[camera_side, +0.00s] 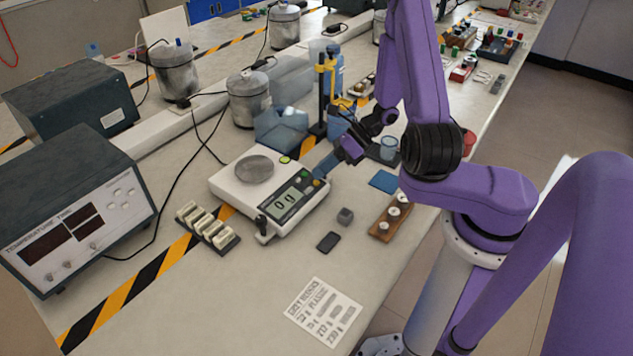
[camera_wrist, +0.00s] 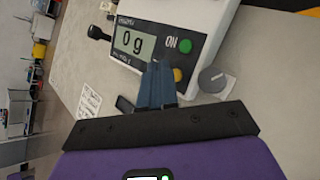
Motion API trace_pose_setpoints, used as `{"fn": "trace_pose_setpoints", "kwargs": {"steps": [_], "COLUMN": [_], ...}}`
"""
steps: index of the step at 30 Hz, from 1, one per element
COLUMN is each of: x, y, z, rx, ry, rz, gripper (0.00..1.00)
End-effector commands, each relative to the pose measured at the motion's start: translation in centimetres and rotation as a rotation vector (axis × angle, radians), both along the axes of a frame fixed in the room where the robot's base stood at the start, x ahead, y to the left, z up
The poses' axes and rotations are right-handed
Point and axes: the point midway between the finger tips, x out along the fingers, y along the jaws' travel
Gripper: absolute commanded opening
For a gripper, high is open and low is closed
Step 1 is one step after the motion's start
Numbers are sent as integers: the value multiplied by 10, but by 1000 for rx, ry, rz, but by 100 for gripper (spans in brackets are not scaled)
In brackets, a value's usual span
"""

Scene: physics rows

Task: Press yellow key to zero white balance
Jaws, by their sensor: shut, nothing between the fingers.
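The white balance (camera_side: 232,190) stands on the bench in the side view, with a round grey pan (camera_side: 255,169) and a display (camera_side: 289,203) reading 0 g. In the wrist view the display (camera_wrist: 133,42) also reads 0 g. The yellow key (camera_wrist: 178,75) sits below the green ON key (camera_wrist: 185,45) on the dark panel. My gripper (camera_wrist: 157,68) is shut and empty, its blue fingertips just left of the yellow key. In the side view my gripper (camera_side: 325,168) is at the balance's right corner. I cannot tell whether the fingertips touch the panel.
A grey dial (camera_wrist: 213,79) lies close right of the yellow key. A small grey cube (camera_side: 345,215), a dark slab (camera_side: 329,242) and a wooden block (camera_side: 389,219) stand right of the balance. A weight rack (camera_side: 208,227) is at its left. Bench near the printed card (camera_side: 323,312) is clear.

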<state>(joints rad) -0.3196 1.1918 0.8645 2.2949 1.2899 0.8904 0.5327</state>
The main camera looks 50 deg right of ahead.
Motion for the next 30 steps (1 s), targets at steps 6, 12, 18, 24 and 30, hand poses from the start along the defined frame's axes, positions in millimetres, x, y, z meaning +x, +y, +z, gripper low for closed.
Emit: {"fn": "trace_pose_setpoints", "kwargs": {"steps": [6, 12, 18, 24, 30], "x": [-1, -5, -8, -10, -10], "y": [-1, 0, 0, 0, 0], "z": [9, 26, 42, 49, 49], "rx": [-1, -2, -2, 0, 1], "ry": [-2, -2, -2, 0, 0], "rz": [-1, 0, 1, 0, 1], "gripper": [0, 0, 0, 0, 0]}}
